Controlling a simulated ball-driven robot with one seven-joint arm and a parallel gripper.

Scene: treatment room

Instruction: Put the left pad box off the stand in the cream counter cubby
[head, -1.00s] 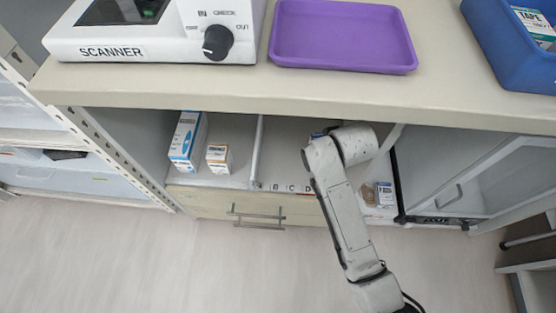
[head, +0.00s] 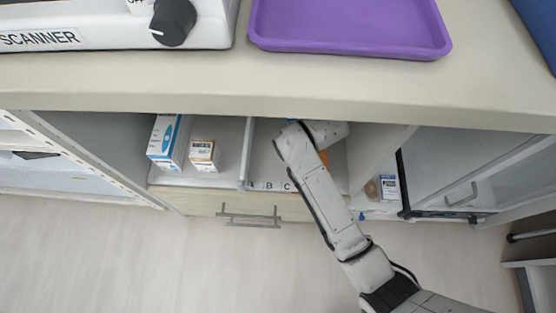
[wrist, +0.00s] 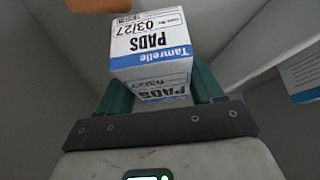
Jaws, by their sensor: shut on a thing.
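The white and blue pad box (wrist: 150,45), printed "Tamrelle PADS 03/27", is between the teal fingers of my gripper (wrist: 161,91) in the wrist view. My gripper is shut on it. In the head view my arm reaches under the cream counter (head: 300,88) into the middle cubby (head: 264,160), which has letter labels on its front edge. The counter top and my arm hide the gripper and the held box there. Grey walls surround the box in the wrist view. I cannot tell whether it touches the cubby floor. I cannot make out a stand.
An orange-brown thing (wrist: 95,4) is near the box's far left in the wrist view. A divider (head: 246,155) separates the cubby from a left one holding a tall blue-white box (head: 166,142) and a small box (head: 204,155). A small blue-white box (head: 389,188) is at right.

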